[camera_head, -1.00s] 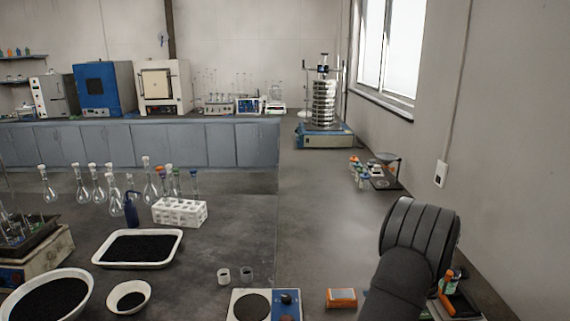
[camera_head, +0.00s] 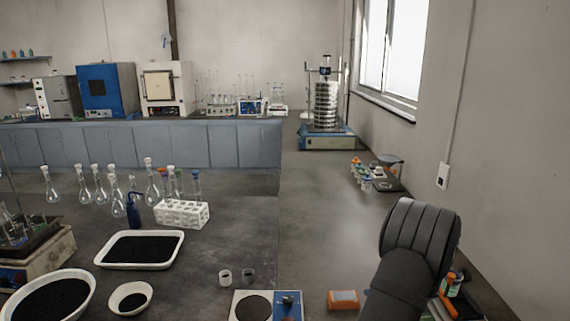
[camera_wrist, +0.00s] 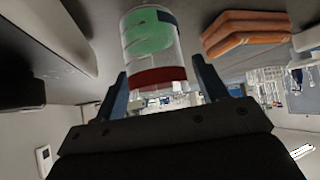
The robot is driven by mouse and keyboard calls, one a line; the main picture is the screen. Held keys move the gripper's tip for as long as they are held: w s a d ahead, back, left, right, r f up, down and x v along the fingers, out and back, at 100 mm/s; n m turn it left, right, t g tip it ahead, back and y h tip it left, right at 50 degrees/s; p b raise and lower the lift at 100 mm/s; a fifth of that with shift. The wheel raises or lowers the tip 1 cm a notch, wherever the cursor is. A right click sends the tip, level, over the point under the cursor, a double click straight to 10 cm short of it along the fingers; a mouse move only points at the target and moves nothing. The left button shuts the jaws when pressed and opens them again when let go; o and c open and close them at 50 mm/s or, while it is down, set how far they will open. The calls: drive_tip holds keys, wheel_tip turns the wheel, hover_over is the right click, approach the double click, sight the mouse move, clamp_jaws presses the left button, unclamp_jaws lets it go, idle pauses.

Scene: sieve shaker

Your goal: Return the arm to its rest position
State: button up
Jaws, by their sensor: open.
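My arm (camera_head: 405,255) shows in the head view as a dark, ribbed link at the lower right, over the bench top. Its gripper end is out of that view. In the wrist view my gripper (camera_wrist: 162,92) has its two fingers spread apart. A clear cylinder (camera_wrist: 155,50) with green and red bands shows between and beyond the fingers. I cannot tell whether it touches them. The sieve shaker (camera_head: 326,105), a stack of metal sieves on a blue base, stands upright at the far end of the bench.
A balance (camera_head: 266,306) and an orange-white box (camera_head: 343,300) lie left of my arm. The orange block (camera_wrist: 247,33) shows in the wrist view. Small coloured bottles (camera_head: 367,175) stand near the right wall. The bench middle (camera_head: 310,220) is clear.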

drive_tip(key=shift+s+d+f, duration=0.1)
drive_tip(key=shift+s+f, duration=0.05)
drive_tip(key=shift+f, duration=0.5)
drive_tip(key=v, duration=1.2)
drive_tip(key=x, duration=1.2)
drive_tip(key=shift+w+a+f, duration=0.2)
drive_tip(key=shift+f, duration=0.05)
drive_tip(key=r, duration=0.5)
drive_tip(key=shift+s+d, duration=0.2)
drive_tip(key=shift+d, duration=0.1)
drive_tip(key=s+d+r, duration=0.6)
drive_tip(key=s+r, duration=0.1)
drive_tip(key=s, duration=0.3)
drive_tip(key=w+a, duration=0.4)
drive_tip(key=a, duration=1)
drive_tip(key=w+a+m, duration=0.1)
drive_tip(key=w+a, duration=0.3)
drive_tip(key=a, duration=1)
drive_tip(key=shift+a+r+h, duration=0.35)
drive_tip(key=shift+a+h, duration=0.05)
drive_tip(key=shift+o, duration=0.4)
